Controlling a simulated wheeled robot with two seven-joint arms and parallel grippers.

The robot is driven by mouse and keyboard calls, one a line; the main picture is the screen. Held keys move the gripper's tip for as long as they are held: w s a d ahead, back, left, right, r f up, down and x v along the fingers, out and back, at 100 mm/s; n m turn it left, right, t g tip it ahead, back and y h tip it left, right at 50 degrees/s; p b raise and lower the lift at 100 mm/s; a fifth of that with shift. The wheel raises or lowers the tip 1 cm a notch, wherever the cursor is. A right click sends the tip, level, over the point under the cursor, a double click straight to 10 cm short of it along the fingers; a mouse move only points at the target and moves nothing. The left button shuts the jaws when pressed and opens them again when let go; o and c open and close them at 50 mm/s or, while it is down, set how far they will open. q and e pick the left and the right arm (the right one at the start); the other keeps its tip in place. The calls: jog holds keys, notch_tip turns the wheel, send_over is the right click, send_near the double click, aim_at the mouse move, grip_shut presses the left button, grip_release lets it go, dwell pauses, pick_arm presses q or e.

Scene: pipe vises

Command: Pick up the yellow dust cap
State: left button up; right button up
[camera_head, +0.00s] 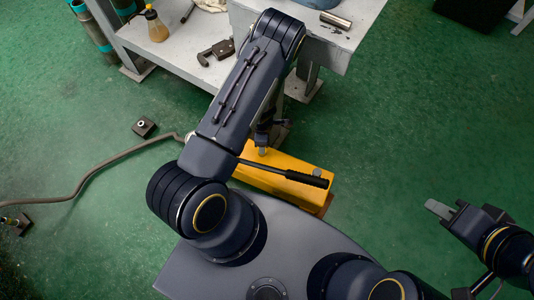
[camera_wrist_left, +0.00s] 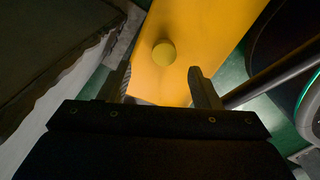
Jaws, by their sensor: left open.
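The yellow dust cap (camera_wrist_left: 164,54) is a small round knob against the yellow pump body (camera_wrist_left: 190,25) in the left wrist view. My left gripper (camera_wrist_left: 162,82) is open, one finger to each side below the cap in that picture, with nothing between the fingers. In the head view my left gripper (camera_head: 263,140) hangs by the yellow pump (camera_head: 275,178), partly behind my left arm, and I cannot make out the cap there. My right gripper (camera_head: 440,209) is far to the right over bare floor; its finger gap is unclear.
A black-handled lever (camera_head: 290,174) crosses the pump's top. A hose (camera_head: 90,178) runs left across the green floor, near a small dark block (camera_head: 144,126). A grey workbench (camera_head: 170,55) with a clamp (camera_head: 216,52) and bottle (camera_head: 156,26) stands behind. Floor at right is clear.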

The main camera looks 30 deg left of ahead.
pick_arm(q)
notch_tip(320, 180, down, 2)
jog(key=shift+s+f+b, duration=0.1)
jog(key=shift+f+b, duration=0.05)
jog(key=shift+b, duration=0.2)
jog(key=f+b, duration=0.1)
jog(key=f, duration=0.2)
jog(key=f+b, duration=0.1)
jog(key=f, duration=0.1)
jog(key=shift+s+b, duration=0.3)
jog(key=shift+r, duration=0.15)
jog(key=c, duration=1.1)
